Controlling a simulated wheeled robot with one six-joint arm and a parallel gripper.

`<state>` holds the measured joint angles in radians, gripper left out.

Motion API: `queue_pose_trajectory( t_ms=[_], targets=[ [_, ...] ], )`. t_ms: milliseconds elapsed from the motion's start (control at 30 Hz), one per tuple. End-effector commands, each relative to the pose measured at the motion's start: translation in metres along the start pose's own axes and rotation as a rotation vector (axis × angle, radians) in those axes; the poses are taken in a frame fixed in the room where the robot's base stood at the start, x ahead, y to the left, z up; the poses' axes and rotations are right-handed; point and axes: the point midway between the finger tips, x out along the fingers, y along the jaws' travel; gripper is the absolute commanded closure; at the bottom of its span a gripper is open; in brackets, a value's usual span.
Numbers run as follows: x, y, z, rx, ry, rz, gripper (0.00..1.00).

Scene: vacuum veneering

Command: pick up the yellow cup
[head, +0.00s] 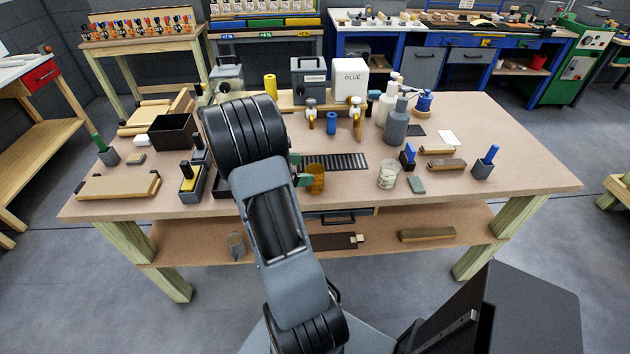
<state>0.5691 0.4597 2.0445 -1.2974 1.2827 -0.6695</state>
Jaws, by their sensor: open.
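The yellow cup (317,182), amber and see-through, stands upright near the front middle of the workbench (540,172). My gripper (299,170) is at the cup's left side, mostly hidden behind my arm. Two small green finger pads show, apart from each other, one behind and one beside the cup's left edge. My gripper is open. I cannot tell whether the pads touch the cup.
A dark slotted grate (338,162) lies just behind the cup. A clear glass (388,176) and a small green block (416,185) stand to the right. A black open box (171,132) is at left. The front right bench is clear.

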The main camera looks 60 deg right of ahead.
Motion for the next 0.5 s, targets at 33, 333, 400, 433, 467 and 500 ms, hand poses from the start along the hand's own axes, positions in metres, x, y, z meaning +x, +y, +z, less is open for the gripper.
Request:
queue_pose_trajectory(
  t_ms=[33,333,400,433,467,500],
  targets=[
    [0.002,0.000,0.000,0.000,0.000,-0.001,0.11],
    [0.038,0.000,0.000,0.000,0.000,-0.003,0.11],
    [0.045,0.000,0.000,0.000,0.000,-0.003,0.11],
    [0.048,0.000,0.000,-0.001,0.000,-0.003,0.11],
    [0.049,0.000,0.000,-0.001,0.000,-0.002,0.11],
    [0.051,0.000,-0.001,0.000,0.000,-0.001,0.11]
  ],
)
